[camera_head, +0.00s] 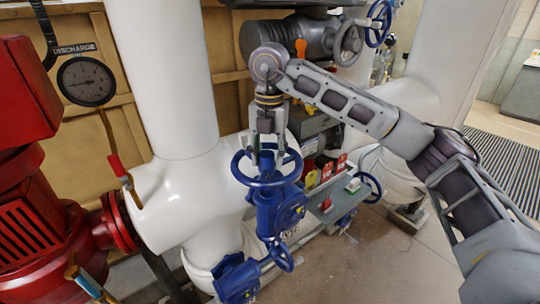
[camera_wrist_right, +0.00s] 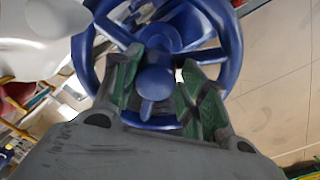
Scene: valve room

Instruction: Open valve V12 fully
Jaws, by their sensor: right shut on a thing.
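A blue handwheel (camera_head: 246,180) on a blue valve body (camera_head: 276,212) stands at the middle of the head view, beside the white pipe. No V12 label is readable. My right gripper (camera_head: 268,158) comes down onto this wheel from above. In the right wrist view the blue wheel (camera_wrist_right: 232,40) fills the top, and my right gripper (camera_wrist_right: 158,82) has its green-padded fingers on either side of the wheel's hub, between the spokes. The gripper is shut on the handwheel. Contact points under the fingers are partly hidden. My left gripper does not show.
A large white pipe (camera_head: 165,75) and a red pump (camera_head: 35,225) stand to the left, with a discharge gauge (camera_head: 87,81). Another blue valve (camera_head: 237,279) sits below. A tray with red and yellow items (camera_head: 326,172) is close on the right. The floor (camera_head: 375,265) at lower right is clear.

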